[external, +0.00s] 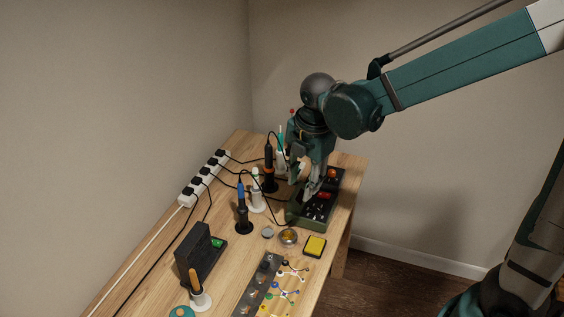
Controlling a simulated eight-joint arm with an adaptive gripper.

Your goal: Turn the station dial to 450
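The soldering station (296,213) is a dark green box with a black front panel and red lit displays. It sits near the right edge of the wooden table. My gripper (311,194) points down over the station's panel, with its fingertips at or just above the controls. The fingers are small here and partly overlap, so I cannot tell whether they are open or shut, or whether they touch a dial. The station dial and the numbers on the displays are too small to make out.
Soldering irons in stands, including a blue-handled one (241,190), stand left of the station. A power strip (203,178) with black cables runs along the table's left edge. A yellow sponge (315,246), a round tin (288,237) and a circuit panel (258,285) lie in front.

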